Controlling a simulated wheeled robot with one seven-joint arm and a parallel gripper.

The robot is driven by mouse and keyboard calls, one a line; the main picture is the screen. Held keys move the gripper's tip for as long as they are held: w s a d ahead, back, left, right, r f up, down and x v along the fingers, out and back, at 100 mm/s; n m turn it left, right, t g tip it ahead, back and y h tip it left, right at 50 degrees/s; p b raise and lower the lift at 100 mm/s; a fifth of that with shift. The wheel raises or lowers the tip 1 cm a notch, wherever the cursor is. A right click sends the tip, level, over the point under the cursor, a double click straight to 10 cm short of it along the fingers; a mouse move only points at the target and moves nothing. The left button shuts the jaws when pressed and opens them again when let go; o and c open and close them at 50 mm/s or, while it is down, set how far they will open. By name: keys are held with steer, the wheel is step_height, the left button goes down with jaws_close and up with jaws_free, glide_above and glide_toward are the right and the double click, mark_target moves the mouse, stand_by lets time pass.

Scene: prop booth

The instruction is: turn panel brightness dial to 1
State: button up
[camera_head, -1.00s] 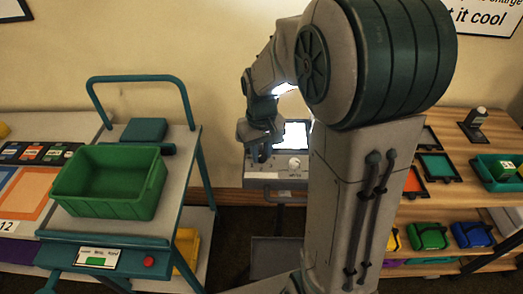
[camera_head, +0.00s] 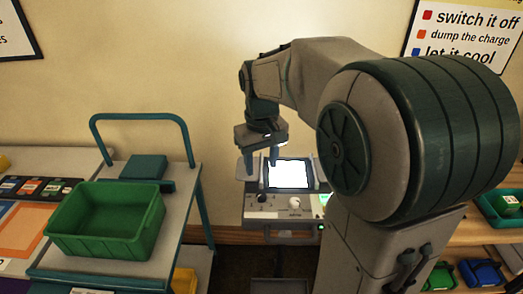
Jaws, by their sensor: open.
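The light panel (camera_head: 285,211) is a grey box with a bright white screen (camera_head: 288,174) tilted up behind its front controls. A small dark knob (camera_head: 262,198) is at the left of the front part, and a pale knob (camera_head: 294,203) is to its right. I cannot tell which is the brightness dial, nor read any scale. My gripper (camera_head: 258,163) points down with its fingers apart and empty. In the picture it is over the panel's left part, above the dark knob. I see no contact with either knob.
A trolley with a teal handle (camera_head: 141,116) and a green bin (camera_head: 107,221) stands to the left. A wooden shelf (camera_head: 486,244) with coloured bins is at the right. My arm hides much of the right side. The wall behind the panel is bare.

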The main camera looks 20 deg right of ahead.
step_height(320, 180, up, 4)
steer(key=shift+f, duration=0.15)
stand_by(0.4)
steer(key=s+f+m+t, duration=0.1)
steer(key=s+f, duration=0.2)
steer(key=s, duration=0.4)
steer(key=s+f+t, duration=0.2)
steer(key=s+f, duration=0.1)
steer(key=s, duration=0.5)
steer(key=shift+a+f+m, duration=0.2)
steer(key=shift+a+m, duration=0.15)
steer(key=shift+m, duration=0.05)
steer(key=shift+s, duration=0.1)
